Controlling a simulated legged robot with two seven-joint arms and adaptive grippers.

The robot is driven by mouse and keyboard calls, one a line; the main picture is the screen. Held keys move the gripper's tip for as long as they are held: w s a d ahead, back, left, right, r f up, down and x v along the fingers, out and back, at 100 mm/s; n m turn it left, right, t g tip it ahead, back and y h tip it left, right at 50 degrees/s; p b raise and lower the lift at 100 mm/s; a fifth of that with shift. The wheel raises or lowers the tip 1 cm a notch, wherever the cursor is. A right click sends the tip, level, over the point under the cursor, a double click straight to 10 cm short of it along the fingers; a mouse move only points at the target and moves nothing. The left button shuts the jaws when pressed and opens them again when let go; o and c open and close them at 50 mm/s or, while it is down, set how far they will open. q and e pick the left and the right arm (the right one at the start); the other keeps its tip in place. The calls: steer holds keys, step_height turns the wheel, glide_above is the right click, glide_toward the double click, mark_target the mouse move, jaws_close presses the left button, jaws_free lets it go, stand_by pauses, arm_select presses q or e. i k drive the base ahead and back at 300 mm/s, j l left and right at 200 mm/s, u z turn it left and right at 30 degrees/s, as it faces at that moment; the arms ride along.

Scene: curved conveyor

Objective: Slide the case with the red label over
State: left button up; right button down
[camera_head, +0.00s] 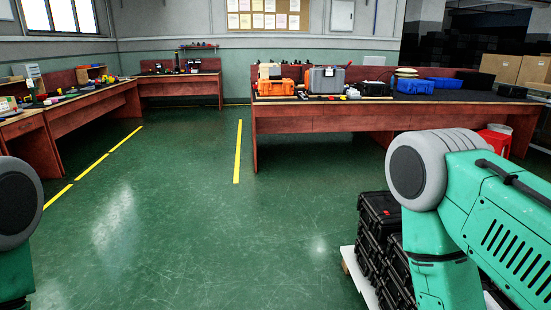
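Black cases are stacked at the lower right, partly hidden behind my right arm. The top case (379,203) of the nearer-left stack shows a small red mark on its upper face, which may be the red label. It is too small to read. Another black case (394,262) sits beside it, mostly covered by my arm. Part of my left arm shows at the left edge, and my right arm fills the lower right. Neither gripper is in view.
The stack stands on a pale pallet (359,278). A long red-brown workbench (330,118) crosses behind, holding an orange case (276,87), a grey case (327,79) and a blue bin (415,86). More benches line the left. The green floor (210,220) in the middle is clear.

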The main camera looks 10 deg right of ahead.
mark_target(382, 212)
steer(key=i+z, duration=0.15)
steer(key=i, duration=1.75)
steer(key=i+j+z, duration=0.1)
steer(key=i+z, duration=0.15)
steer(key=i, duration=0.25)
steer(key=i+j+z, duration=0.25)
steer(key=i, duration=0.25)
steer(key=i+j+z, duration=0.25)
steer(key=i, duration=0.25)
steer(key=i+z, duration=0.4)
steer(key=i+j+z, duration=0.2)
steer(key=z, duration=0.2)
steer(key=i+j+z, duration=0.25)
steer(key=z, duration=0.15)
